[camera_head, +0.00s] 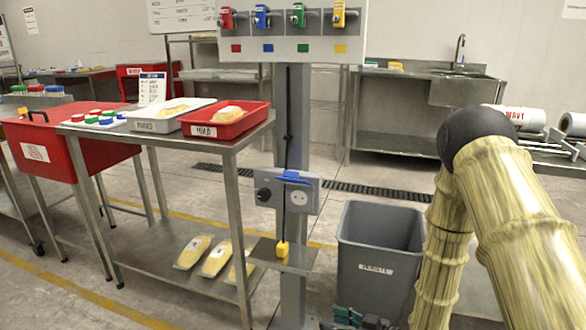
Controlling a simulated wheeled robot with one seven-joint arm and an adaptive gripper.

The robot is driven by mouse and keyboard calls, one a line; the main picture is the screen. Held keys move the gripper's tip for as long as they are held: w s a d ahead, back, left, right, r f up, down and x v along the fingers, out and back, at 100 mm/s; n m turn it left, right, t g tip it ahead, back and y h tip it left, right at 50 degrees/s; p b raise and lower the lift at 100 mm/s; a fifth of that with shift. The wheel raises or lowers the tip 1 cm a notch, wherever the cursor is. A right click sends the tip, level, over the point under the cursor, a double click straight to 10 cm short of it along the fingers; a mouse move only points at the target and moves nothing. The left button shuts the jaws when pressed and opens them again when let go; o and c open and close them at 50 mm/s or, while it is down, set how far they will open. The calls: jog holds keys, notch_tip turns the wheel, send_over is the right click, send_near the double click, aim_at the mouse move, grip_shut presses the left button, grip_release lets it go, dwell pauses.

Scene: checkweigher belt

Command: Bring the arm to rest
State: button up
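My arm (505,200) shows at the right, with pale bamboo-like links and a dark round elbow. One link drops from the elbow past the bottom edge, in front of the right side of the grey waste bin (378,250). Dark green and black parts, likely my gripper (362,320), show at the bottom edge just below the bin. They are mostly cut off, so the fingers and anything in them cannot be made out.
A steel table (240,142) at left carries a white tray (168,115) and a red tray (226,119). Yellow packs (215,258) lie on its lower shelf. A grey post (293,120) with padlocks and a switch box (288,192) stands centre. A sink bench (420,75) is behind.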

jog(key=s+d+f+m+g+h, duration=0.1)
jog(key=s+d+f+m+h, duration=0.25)
jog(key=s+f, duration=0.35)
jog(key=s+d+f+m+g+h, duration=0.1)
jog(key=s+d+f+m+h, duration=0.2)
jog(key=s+f, duration=0.45)
jog(key=s+d+f+m+g+h, duration=0.2)
jog(key=s+f+g+h, duration=0.15)
jog(key=s, duration=0.65)
jog(key=s+d+f+m+g+h, duration=0.2)
jog(key=s+d+f+g, duration=0.15)
jog(key=s, duration=0.55)
notch_tip(320, 180, up, 35)
jog(key=p, duration=3.5)
jog(key=shift+s+a+t, duration=0.3)
jog(key=shift+f+n, duration=0.15)
jog(key=shift+n, duration=0.1)
